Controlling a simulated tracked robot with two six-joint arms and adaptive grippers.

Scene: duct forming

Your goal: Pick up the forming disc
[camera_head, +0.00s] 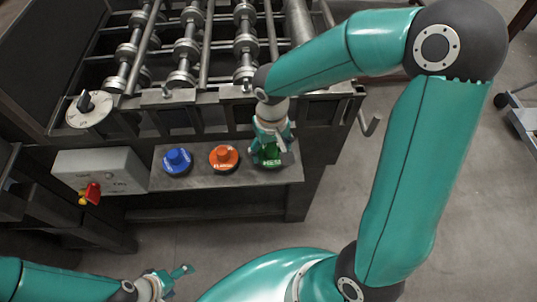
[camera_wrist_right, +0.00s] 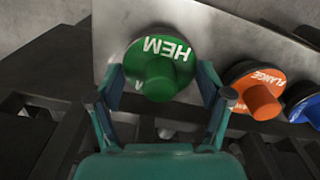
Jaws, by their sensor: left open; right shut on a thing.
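Three forming discs with knobs stand on a grey metal shelf (camera_head: 205,190) at the front of the machine. The blue disc (camera_head: 177,162) is on the left, the orange disc (camera_head: 224,158) marked FLANGE is in the middle, and the green disc (camera_head: 271,161) is on the right. My right gripper (camera_head: 271,150) is over the green disc and partly hides it. In the right wrist view its fingers (camera_wrist_right: 168,92) are shut on the green disc (camera_wrist_right: 152,52) marked HEM. My left gripper (camera_head: 181,274) is open and empty at the bottom, away from the discs.
A forming machine (camera_head: 190,50) with rows of rollers rises behind the shelf. A grey control box (camera_head: 105,170) with a red and yellow switch (camera_head: 90,193) is left of the discs. A crank handle (camera_head: 371,125) sticks out at the machine's right. The floor at right is mostly clear.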

